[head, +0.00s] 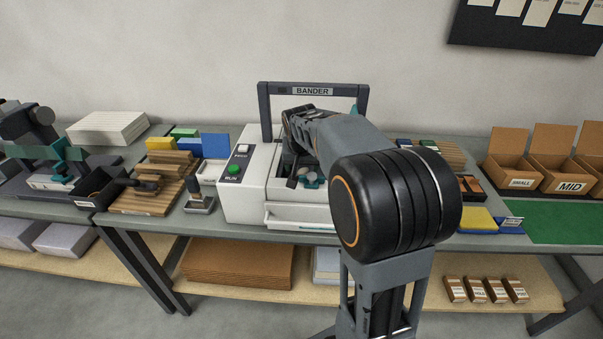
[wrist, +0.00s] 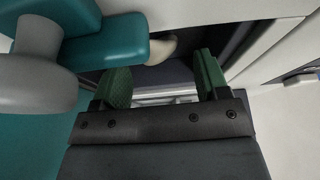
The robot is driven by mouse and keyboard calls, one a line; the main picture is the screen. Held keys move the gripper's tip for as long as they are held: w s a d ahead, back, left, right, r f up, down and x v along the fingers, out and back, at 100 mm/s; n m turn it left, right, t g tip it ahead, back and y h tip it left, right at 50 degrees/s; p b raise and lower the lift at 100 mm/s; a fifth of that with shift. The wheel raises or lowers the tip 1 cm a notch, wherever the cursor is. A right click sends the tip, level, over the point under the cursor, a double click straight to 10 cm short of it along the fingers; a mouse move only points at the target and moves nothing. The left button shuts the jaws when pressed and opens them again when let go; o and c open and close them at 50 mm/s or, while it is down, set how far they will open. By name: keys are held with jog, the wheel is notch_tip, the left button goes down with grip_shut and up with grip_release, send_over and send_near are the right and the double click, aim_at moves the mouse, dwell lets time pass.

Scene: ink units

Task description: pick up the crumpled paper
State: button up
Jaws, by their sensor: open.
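In the wrist view my gripper (wrist: 163,78) is open, with its two green-padded fingers apart and nothing held between them. A small pale, rounded piece (wrist: 162,50), which may be the crumpled paper, lies in a dark recess just beyond the fingertips. A teal part covers its left side. I cannot tell whether a finger touches it. In the head view my arm reaches into the white bander machine (head: 244,190); the arm hides most of the gripper, and I cannot make out the paper there.
The teal part (wrist: 110,42) with a grey roller (wrist: 35,70) is close to the left finger. White machine walls (wrist: 270,50) stand close on the right. In the head view a dark frame (head: 264,110) rises behind my arm, and a wooden rack (head: 160,185) stands left of the machine.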

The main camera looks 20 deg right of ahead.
aim_at(302, 168)
jog(key=shift+x, duration=1.5)
jog(key=shift+c, duration=0.4)
jog(key=c, duration=0.9)
